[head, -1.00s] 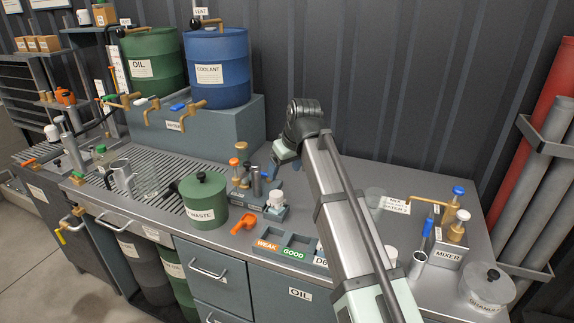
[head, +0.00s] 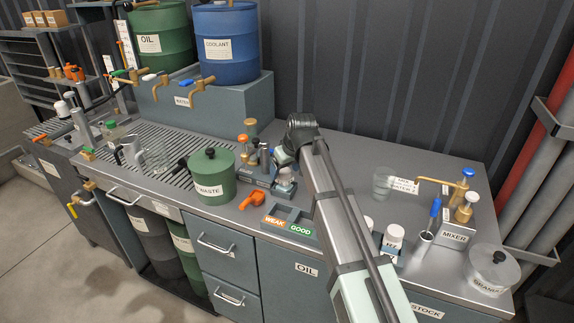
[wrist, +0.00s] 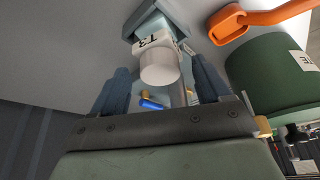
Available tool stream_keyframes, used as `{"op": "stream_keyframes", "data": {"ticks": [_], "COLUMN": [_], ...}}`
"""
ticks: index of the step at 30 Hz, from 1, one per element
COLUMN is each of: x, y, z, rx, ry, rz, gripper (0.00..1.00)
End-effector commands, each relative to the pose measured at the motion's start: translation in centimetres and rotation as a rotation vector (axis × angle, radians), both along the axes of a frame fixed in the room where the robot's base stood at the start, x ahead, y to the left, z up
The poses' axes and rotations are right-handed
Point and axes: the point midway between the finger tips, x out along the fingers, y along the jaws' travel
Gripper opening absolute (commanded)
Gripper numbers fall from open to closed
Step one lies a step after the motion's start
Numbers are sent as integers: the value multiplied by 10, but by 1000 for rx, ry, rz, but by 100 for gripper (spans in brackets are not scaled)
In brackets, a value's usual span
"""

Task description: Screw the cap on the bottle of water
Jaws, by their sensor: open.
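A small white bottle or capped container (head: 286,176) stands in a grey holder on the bench, right of the green waste drum. In the wrist view the white piece (wrist: 160,68) has a label reading like "T3" and lies between my two dark blue fingers. My gripper (wrist: 161,76) is open around it, and I cannot tell whether a finger touches it. In the head view my gripper (head: 284,156) is right above and beside this container.
The waste drum (head: 212,174) and an orange tool (head: 252,199) are close on the left. A tray (head: 290,222) marked WEAK and GOOD lies in front.

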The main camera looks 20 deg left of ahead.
Motion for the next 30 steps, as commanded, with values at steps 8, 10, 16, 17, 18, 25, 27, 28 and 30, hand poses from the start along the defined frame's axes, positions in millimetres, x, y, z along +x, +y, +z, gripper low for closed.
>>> {"op": "stream_keyframes", "data": {"ticks": [8,10,16,17,18,25,27,28,30], "x": [0,0,0,0,0,0,0,0,0], "y": [1,0,0,0,0,0,0,0,0], "z": [-1,-1,-1,-1,-1,-1,-1,-1,-1], "rx": [0,0,0,0,0,0,0,0,0], "ry": [0,0,0,0,0,0,0,0,0], "rz": [0,0,0,0,0,0,0,0,0], "gripper": [77,73,54,51,47,25,19,44,37]}}
